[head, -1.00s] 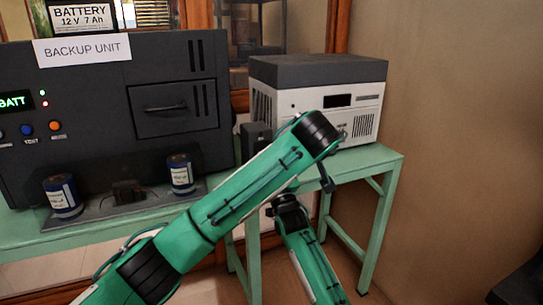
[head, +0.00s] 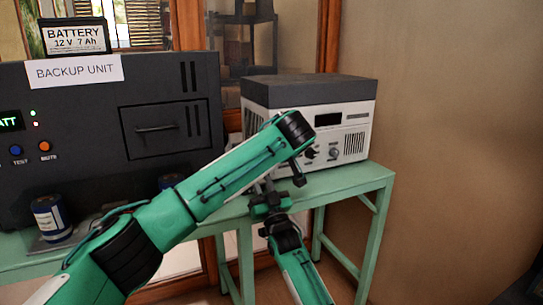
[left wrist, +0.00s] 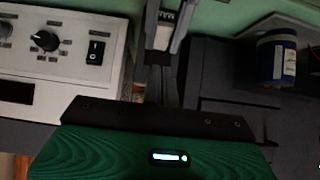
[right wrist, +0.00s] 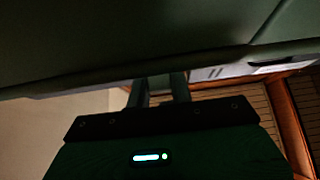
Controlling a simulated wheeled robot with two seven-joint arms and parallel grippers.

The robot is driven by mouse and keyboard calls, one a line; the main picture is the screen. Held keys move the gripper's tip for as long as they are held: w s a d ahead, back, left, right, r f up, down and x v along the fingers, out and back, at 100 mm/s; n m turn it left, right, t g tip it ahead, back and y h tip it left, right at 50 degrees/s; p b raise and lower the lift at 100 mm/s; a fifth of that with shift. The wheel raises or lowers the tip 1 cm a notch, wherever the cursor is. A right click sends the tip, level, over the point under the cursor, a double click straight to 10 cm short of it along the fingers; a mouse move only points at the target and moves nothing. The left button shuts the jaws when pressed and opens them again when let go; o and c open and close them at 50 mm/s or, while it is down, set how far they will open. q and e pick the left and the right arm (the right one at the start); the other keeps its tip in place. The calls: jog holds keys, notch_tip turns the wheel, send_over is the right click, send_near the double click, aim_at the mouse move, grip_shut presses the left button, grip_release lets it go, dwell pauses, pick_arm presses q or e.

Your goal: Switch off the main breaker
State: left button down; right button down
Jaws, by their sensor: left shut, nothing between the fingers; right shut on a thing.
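My right gripper (head: 267,190) is at the table's front edge in the head view. In the right wrist view its fingers (right wrist: 160,90) meet the underside of a dark slab. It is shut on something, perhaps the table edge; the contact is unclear.
The black backup unit (head: 75,160) stands left, with a battery (head: 75,38) on top and a blue can (head: 50,218) in front. A white unit (head: 352,140) stands right, with a knob (left wrist: 45,40) and rocker switch (left wrist: 96,50). The green table (head: 350,178) is bare at its right end.

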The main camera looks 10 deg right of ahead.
aim_at(262, 181)
jog(key=shift+f, duration=0.15)
pick_arm(q)
jog(key=f, duration=0.2)
jog(key=w+f, duration=0.1)
jog(key=f, duration=0.1)
jog(key=shift+w+a+f, duration=0.1)
jog(key=shift+a+f, duration=0.1)
jog(key=shift+f, duration=0.15)
jog(key=shift+f, duration=0.9)
pick_arm(e)
jog(key=shift+r, duration=0.25)
jog(key=c, duration=1.3)
grip_release()
pick_arm(q)
jog(key=shift+r, duration=0.1)
pick_arm(e)
jog(key=shift+o, duration=0.3)
jog(key=shift+f, duration=0.1)
pick_arm(q)
jog(key=shift+r, duration=0.1)
pick_arm(e)
jog(key=shift+s, duration=0.1)
